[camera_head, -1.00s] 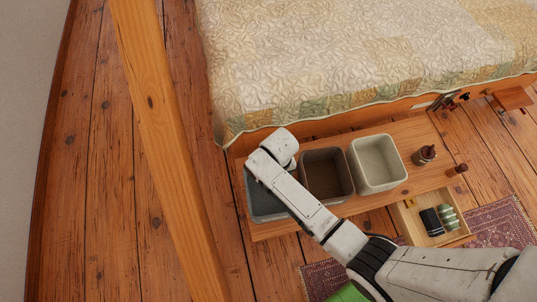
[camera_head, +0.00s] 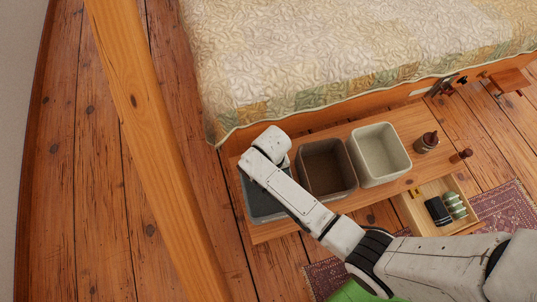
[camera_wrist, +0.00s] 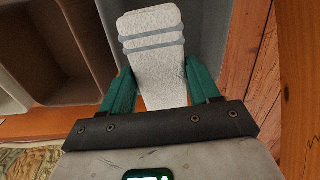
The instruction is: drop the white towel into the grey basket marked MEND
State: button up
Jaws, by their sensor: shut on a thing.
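The white towel (camera_wrist: 158,88) has grey stripes and shows in the wrist view as a folded strip. My gripper (camera_wrist: 158,70) is shut on it, with a green finger on each side. The grey basket (camera_head: 259,206) is the leftmost of three on the wooden bench in the head view. My gripper is over it, and the arm hides much of its opening. In the wrist view the towel is in front of the grey basket's wall (camera_wrist: 210,32). No MEND mark can be read, and I cannot tell how low the towel is.
A brown basket (camera_head: 352,179) and a cream basket (camera_head: 401,165) stand to the right on the bench (camera_head: 395,190). A dark bottle (camera_head: 427,143) is beyond them. An open drawer (camera_head: 418,217) holds rolled items. The bed (camera_head: 330,60) is behind; a slanting timber brace (camera_head: 150,130) is at left.

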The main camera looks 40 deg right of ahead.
jog(key=o, duration=1.2)
notch_tip(320, 180, up, 11)
jog(key=shift+f+p, duration=0.1)
jog(key=shift+p, duration=1.1)
